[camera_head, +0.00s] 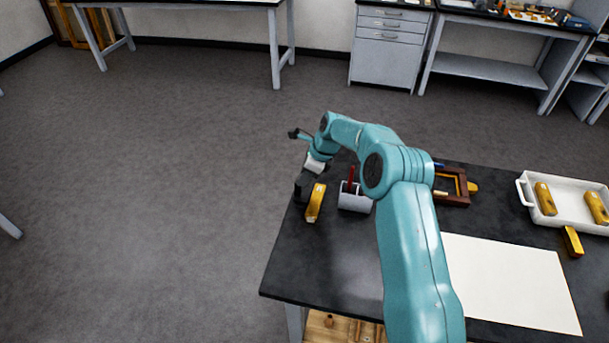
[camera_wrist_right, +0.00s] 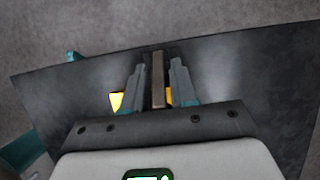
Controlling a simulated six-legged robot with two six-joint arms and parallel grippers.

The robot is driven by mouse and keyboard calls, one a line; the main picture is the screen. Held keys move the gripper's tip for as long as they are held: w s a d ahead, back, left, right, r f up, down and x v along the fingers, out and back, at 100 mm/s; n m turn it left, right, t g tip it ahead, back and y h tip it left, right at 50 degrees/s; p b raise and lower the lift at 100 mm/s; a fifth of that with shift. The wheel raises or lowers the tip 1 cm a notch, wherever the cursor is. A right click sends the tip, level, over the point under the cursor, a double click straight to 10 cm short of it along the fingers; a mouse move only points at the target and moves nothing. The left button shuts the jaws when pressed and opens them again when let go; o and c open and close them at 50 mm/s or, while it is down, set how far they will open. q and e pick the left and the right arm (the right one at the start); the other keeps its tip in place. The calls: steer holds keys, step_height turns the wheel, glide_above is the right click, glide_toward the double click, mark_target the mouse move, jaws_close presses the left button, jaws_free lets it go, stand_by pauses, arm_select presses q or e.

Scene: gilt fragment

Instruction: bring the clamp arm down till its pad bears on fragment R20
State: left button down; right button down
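A gilt yellow fragment (camera_head: 315,203), which may be R20, is at the far left corner of the dark table. In the right wrist view, yellow (camera_wrist_right: 116,101) shows beside the fingers, partly hidden. My right gripper (camera_head: 304,184) points down at this corner, above and left of the fragment. In the wrist view its two fingers (camera_wrist_right: 157,65) stand either side of a narrow grey-brown bar (camera_wrist_right: 158,82), apparently the clamp arm. Thin dark gaps show between bar and fingers. The pad is hidden, so its contact with the fragment cannot be told. My left gripper is out of view.
A grey holder (camera_head: 354,200) with a red tool stands right of the fragment. Beyond are a dark wooden frame (camera_head: 452,190), a white sheet (camera_head: 510,282) and a white tray (camera_head: 527,193) holding gilt pieces. Another gilt piece (camera_head: 573,241) lies beside the tray. The table's left edge is close.

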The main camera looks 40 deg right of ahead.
steer(key=shift+s+d+f+t+y+b, duration=0.15)
steer(key=shift+f+t+y+b, duration=0.6)
steer(key=shift+b, duration=1.7)
steer(key=shift+r+t+y, duration=0.2)
steer(key=shift+t+y, duration=0.05)
steer(key=shift+r, duration=0.2)
steer(key=c, duration=1.2)
jaws_free()
steer(key=shift+o, duration=0.2)
steer(key=shift+s+d+r, duration=0.1)
steer(key=shift+r, duration=0.05)
steer(key=b+v, duration=0.2)
steer(key=v, duration=1.3)
steer(key=shift+s+r, duration=0.25)
steer(key=shift+r, duration=0.05)
